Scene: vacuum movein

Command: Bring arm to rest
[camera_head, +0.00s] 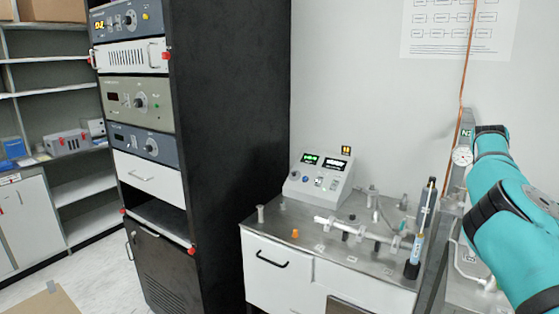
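My teal and black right arm (505,205) comes in at the right edge, raised in front of the wall and the far right end of the bench. Its gripper is outside the picture, so I cannot see whether it is open or holds anything. My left arm and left gripper do not show in the head view.
A steel-topped bench (290,225) carries a control box (318,180), a valve manifold (345,228) and a pen-like tool in a black holder (412,268). A tall black instrument rack (235,130) stands left of it. Shelves (60,95) line the left. A cardboard piece (50,302) lies lower left.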

